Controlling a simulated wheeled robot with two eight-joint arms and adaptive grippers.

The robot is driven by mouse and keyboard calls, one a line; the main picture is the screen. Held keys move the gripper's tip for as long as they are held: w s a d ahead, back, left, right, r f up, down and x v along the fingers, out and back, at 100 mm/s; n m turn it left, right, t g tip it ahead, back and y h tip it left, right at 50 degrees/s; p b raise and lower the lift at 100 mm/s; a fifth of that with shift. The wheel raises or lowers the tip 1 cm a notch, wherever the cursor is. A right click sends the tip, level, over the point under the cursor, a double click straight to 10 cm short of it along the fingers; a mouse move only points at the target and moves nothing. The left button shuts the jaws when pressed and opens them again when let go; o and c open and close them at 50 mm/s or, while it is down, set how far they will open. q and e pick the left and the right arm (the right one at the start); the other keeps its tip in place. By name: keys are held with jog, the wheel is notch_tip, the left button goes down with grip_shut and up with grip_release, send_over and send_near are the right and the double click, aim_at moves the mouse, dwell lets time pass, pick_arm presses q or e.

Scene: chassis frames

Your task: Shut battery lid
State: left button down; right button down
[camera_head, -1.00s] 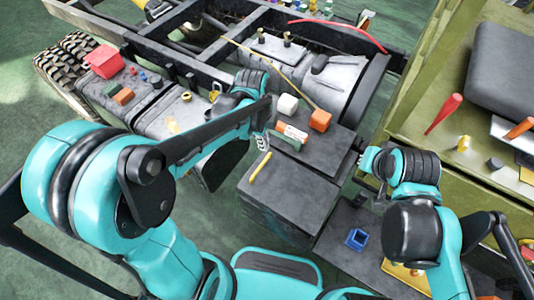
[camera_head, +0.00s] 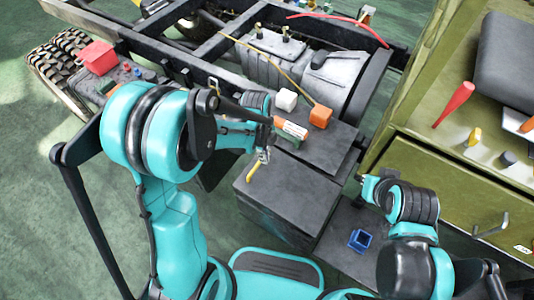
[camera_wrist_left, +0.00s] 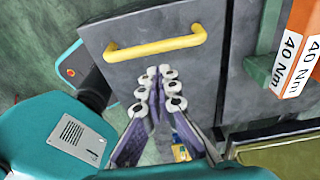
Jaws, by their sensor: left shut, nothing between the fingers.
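The battery lid (camera_head: 290,189) is a dark grey panel lying flat, as far as I can tell, on the grey box in the middle of the head view. Its yellow bar handle (camera_head: 252,172) is at the left edge; the handle also shows in the left wrist view (camera_wrist_left: 155,48). My left gripper (camera_head: 264,155) is shut and empty, close to the handle. In the left wrist view its fingertips (camera_wrist_left: 159,74) are together just below the bar; contact cannot be told. My right gripper (camera_head: 364,183) is to the right of the box, its fingers too small to read.
An orange and white block (camera_head: 291,128) marked 40 Nm, seen in the left wrist view (camera_wrist_left: 297,45), lies behind the lid. A white block (camera_head: 286,99) and an orange block (camera_head: 320,116) stand farther back. A blue open container (camera_head: 360,240) is at the lower right. A green cabinet (camera_head: 440,165) bounds the right.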

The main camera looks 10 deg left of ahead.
aim_at(259, 162)
pick_arm(q)
jog(key=shift+w+a+f, duration=0.2)
jog(key=shift+a+f, duration=0.4)
jog(key=shift+f, duration=0.1)
jog(key=f+b, duration=0.1)
jog(key=f, duration=0.1)
jog(key=a+f+b, duration=0.1)
jog(key=f+b, duration=0.1)
jog(key=shift+w, duration=0.2)
jog(key=shift+s+r, duration=0.1)
jog(key=shift+r, duration=0.05)
